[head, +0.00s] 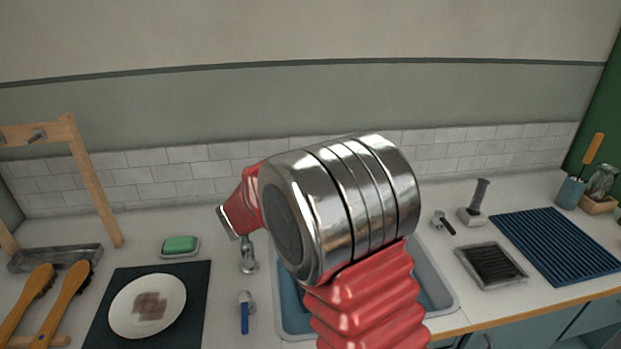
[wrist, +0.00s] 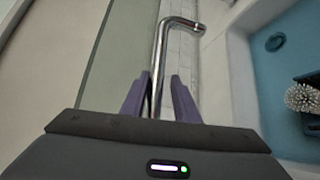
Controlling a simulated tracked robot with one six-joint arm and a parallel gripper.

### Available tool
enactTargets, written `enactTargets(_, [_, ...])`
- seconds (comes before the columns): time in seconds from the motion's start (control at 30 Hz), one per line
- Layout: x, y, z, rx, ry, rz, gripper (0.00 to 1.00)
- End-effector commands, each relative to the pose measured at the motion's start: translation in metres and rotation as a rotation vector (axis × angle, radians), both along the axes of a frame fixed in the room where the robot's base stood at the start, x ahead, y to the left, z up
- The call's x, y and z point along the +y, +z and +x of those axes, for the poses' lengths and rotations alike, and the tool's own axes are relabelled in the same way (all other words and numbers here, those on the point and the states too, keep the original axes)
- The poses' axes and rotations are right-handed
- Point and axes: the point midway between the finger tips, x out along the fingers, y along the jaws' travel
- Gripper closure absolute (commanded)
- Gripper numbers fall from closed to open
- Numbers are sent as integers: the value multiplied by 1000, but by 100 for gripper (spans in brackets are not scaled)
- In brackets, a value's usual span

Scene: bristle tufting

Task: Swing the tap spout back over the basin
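The chrome tap (head: 248,258) stands on the counter left of the basin in the head view; my arm hides most of its upper part. In the wrist view its spout (wrist: 161,55) runs up between my two purple fingers and bends right at the far end. The spout's tip appears left of the basin's rim. My gripper (wrist: 160,84) is open around the spout, with a finger on each side and a visible gap on the right. The basin (head: 443,290) is blue inside with a pale rim, partly hidden by my arm; its blue floor (wrist: 270,75) shows in the wrist view.
A green soap in a dish (head: 180,245) is behind. A white bristle brush (wrist: 303,97) is in the basin. A ribbed blue mat (head: 560,245) lies right.

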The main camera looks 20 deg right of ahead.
Motion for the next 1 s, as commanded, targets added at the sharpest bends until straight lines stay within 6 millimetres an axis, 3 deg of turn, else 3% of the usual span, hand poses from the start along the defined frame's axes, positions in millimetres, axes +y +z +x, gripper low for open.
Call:
enactTargets(0.2, [-1, 1, 0, -2, -2, 0, 64])
enactTargets(0.57, [2, 5, -2, -7, -4, -3, 64])
enactTargets(1.0, [56, 12, -35, -5, -1, -1, 64])
